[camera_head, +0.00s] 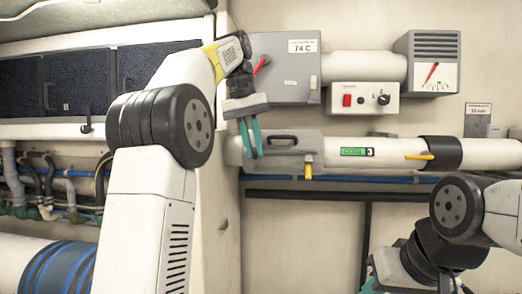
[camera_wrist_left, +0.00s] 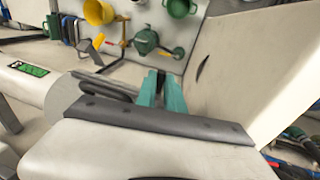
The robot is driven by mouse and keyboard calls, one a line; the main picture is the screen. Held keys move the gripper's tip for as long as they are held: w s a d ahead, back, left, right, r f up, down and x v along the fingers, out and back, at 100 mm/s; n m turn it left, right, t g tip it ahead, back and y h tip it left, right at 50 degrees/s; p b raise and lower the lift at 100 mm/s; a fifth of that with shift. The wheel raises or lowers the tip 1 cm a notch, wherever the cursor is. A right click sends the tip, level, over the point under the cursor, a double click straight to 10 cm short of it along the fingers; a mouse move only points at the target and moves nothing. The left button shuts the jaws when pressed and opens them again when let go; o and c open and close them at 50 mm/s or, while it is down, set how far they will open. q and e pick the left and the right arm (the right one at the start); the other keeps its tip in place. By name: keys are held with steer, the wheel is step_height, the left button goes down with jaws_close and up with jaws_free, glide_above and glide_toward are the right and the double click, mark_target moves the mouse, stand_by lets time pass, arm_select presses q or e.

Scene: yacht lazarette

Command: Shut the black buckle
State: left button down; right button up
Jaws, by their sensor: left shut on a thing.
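The black buckle (camera_head: 283,137) is a dark loop-shaped handle on a grey plate wrapped on the white pipe, right of my left gripper in the head view. The loop also shows in the left wrist view (camera_wrist_left: 103,88), left of the fingers, its near end reaching them. My left gripper (camera_head: 250,155) points down with its teal fingers at the plate's left side. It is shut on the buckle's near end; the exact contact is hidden. In the left wrist view the fingers (camera_wrist_left: 162,88) stand close together. My right gripper (camera_head: 375,286) is mostly cut off at the lower right.
A yellow tab (camera_head: 308,171) hangs below the plate. A black band (camera_head: 440,153) with a yellow lever circles the pipe farther right. A grey box (camera_head: 285,68) with a red lever and a switch panel (camera_head: 362,97) are above. A cabinet wall stands close at left.

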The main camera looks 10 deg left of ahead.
arm_select(q)
steer(key=shift+w+r, duration=0.1)
steer(key=shift+w, duration=0.05)
steer(key=c, duration=1.5)
jaws_free()
steer(key=shift+o, duration=0.2)
